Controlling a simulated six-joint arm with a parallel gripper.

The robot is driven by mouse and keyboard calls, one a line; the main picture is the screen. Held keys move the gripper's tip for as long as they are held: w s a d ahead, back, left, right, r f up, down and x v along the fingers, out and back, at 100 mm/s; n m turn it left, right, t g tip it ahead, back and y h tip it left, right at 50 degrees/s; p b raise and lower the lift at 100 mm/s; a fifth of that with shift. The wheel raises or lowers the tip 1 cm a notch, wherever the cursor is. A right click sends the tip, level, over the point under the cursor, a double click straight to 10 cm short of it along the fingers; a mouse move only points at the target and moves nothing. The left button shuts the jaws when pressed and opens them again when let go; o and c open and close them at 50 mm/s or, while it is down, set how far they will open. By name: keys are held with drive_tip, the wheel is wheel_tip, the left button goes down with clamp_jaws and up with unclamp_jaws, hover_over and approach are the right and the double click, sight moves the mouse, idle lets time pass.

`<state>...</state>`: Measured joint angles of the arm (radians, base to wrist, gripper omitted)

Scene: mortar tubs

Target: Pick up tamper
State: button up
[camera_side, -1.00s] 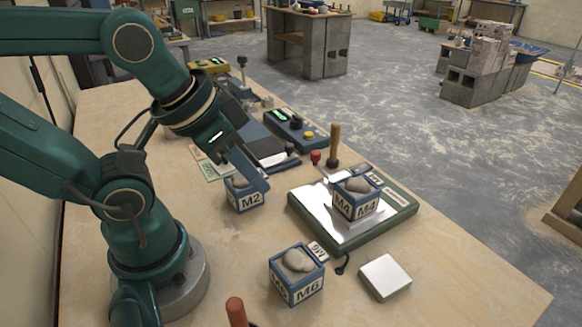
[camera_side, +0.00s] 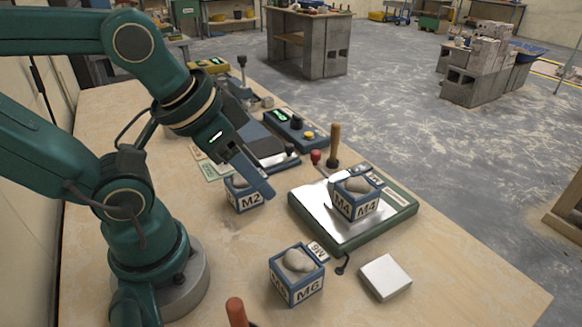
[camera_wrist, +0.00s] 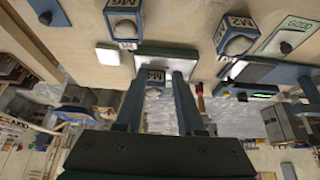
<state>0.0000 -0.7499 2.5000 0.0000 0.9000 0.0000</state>
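An upright light wooden handle on a dark round foot, which looks like the tamper (camera_side: 334,146), stands behind the green-edged scale. In the wrist view its outline is not clear; a small red thing shows near that place, right of my fingers. My gripper (camera_side: 262,188) hangs in front of the blue tub M2 (camera_side: 243,195), left of the scale and apart from the tamper. In the wrist view my gripper (camera_wrist: 157,82) has its two fingers spread with nothing held between them. Tub M4 (camera_side: 355,199), holding a grey lump, appears beyond the gap between them.
Tub M4 stands on the scale (camera_side: 402,214). Tub M6 (camera_side: 297,276) and a white square block (camera_side: 385,277) are nearer the front. A blue device (camera_side: 291,130) lies behind. An orange-red handle (camera_side: 236,312) rises at the bottom edge.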

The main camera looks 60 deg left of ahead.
drive_tip(key=shift+o, duration=1.1)
wheel_tip(320, 180, up, 5)
drive_tip(key=n+t+y, duration=0.3)
drive_tip(key=t, duration=0.4)
hover_over(333, 132)
drive_tip(key=f, duration=1.3)
drive_tip(key=shift+s+f, duration=0.1)
drive_tip(key=shift+s, duration=0.25)
drive_tip(key=shift+x, duration=2.6)
